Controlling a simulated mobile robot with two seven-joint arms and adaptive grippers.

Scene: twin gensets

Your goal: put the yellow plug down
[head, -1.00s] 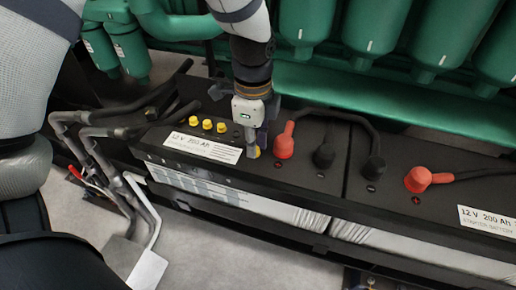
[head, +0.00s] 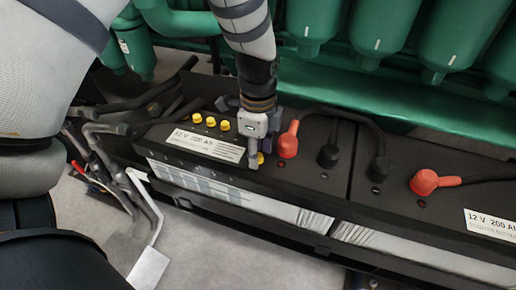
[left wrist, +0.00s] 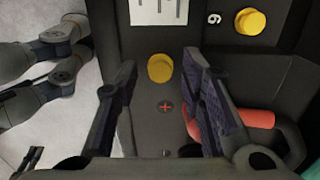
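The yellow plug (head: 261,159) stands on the black top of the left battery (head: 290,178), near the front edge and left of a red terminal boot. In the left wrist view the plug (left wrist: 160,68) shows as a round yellow cap between my fingertips, with a gap on both sides. My left gripper (head: 264,142) is open over it, its fingers on either side (left wrist: 160,60). One finger partly covers the plug in the head view. I cannot tell whether the plug sits in a hole. My right gripper is not in view.
Several yellow caps (head: 211,122) sit in a row behind the white label (head: 205,143). A red boot (head: 288,143) and black boots (head: 328,156) stand to the right. Green engine parts (head: 385,30) rise behind. Grey pipes (head: 105,140) are at the left.

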